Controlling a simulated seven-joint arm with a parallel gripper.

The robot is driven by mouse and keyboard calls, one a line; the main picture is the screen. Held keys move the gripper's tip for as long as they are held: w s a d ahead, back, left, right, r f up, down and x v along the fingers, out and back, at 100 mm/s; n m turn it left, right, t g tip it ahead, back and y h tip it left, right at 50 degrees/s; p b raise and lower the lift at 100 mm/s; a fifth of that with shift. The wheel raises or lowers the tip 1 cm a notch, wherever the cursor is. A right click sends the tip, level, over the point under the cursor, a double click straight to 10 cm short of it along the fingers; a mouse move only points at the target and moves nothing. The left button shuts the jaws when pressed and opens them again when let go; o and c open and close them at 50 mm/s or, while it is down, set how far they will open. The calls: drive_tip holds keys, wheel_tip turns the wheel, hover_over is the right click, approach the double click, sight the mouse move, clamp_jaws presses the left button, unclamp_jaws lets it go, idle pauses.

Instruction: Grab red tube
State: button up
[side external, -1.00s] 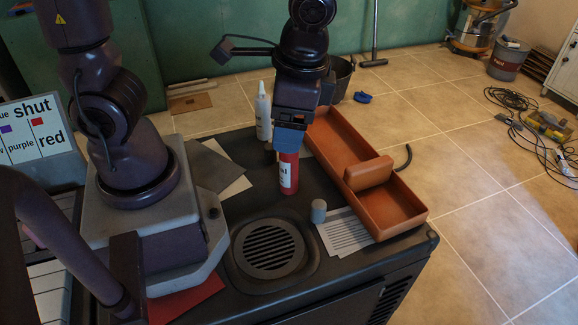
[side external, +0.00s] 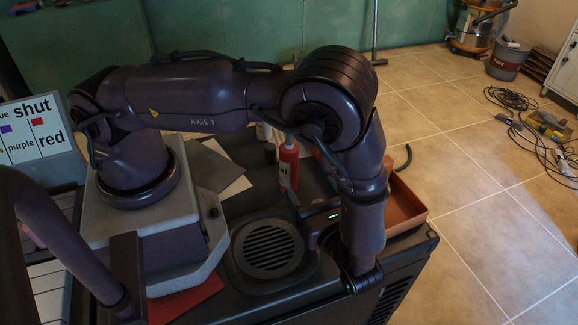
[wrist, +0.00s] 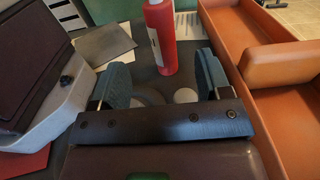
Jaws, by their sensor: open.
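The red tube (side external: 289,167) stands upright on the dark work surface, with a white label on its side. In the wrist view the red tube (wrist: 161,38) stands ahead of my gripper (wrist: 163,78), beyond the gap between the two blue fingers. The fingers are spread apart with no tube between them. In the side view my arm bends over toward the front of the surface, and the fingers are mostly hidden behind it. The tube's top is cut off in the wrist view.
An orange tray (wrist: 228,30) with a divider lies right of the tube. A small pale round object (wrist: 185,95) shows between the fingers. A white bottle (side external: 263,131) and a dark short cylinder (side external: 270,153) stand behind the tube. A round grille (side external: 267,248) is in front.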

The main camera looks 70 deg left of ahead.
sight(286, 150)
drive_tip(key=a, duration=1.3)
drive_tip(key=shift+s+r, duration=0.15)
drive_tip(key=shift+s, duration=0.05)
drive_tip(key=c, duration=1.1)
